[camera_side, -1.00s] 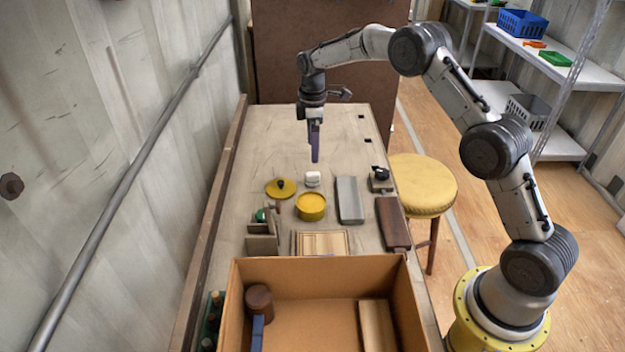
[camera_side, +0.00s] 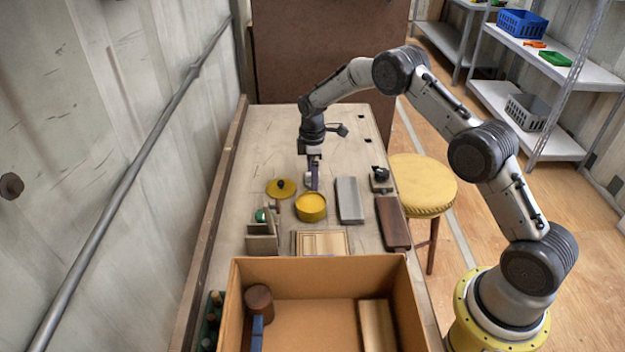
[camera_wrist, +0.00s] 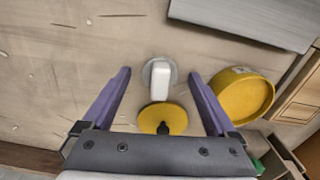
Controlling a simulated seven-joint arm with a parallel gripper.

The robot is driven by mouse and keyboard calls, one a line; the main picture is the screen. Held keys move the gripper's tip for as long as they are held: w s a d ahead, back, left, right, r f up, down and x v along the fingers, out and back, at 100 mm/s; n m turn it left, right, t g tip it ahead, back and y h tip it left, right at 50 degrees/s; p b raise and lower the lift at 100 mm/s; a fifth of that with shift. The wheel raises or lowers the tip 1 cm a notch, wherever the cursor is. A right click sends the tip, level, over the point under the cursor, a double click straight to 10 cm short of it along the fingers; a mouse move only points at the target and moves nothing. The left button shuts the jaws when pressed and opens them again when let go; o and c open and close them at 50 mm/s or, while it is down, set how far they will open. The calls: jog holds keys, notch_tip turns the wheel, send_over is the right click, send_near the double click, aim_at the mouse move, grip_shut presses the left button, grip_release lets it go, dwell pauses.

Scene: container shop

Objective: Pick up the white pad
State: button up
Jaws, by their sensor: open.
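The white pad (camera_wrist: 160,76) is a small white block on a round grey base, lying on the bench in the wrist view, just beyond and midway between my fingertips. My gripper (camera_wrist: 161,82) is open, its two purple fingers spread to either side of the pad and not touching it. In the side view my gripper (camera_side: 312,186) is low over the bench, just behind the yellow tin. There the fingers hide most of the pad.
A yellow lid with a black knob (camera_wrist: 163,118) lies close to the pad, and an open yellow tin (camera_side: 311,207) stands nearby. A grey block (camera_side: 349,200) lies to the right. A cardboard box (camera_side: 322,268) stands in front. The bench behind is clear.

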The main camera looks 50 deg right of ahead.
jog(key=c, duration=1.4)
jog(key=shift+r, duration=0.15)
jog(key=shift+c, duration=0.2)
jog(key=shift+r, duration=0.6)
jog(key=s+a+r, duration=0.2)
jog(key=s+r, duration=0.9)
jog(key=s, duration=0.3)
jog(key=shift+r, duration=0.25)
jog(key=shift+a, duration=0.1)
jog(key=o, duration=0.6)
jog(key=shift+w, duration=0.1)
jog(key=c, duration=0.5)
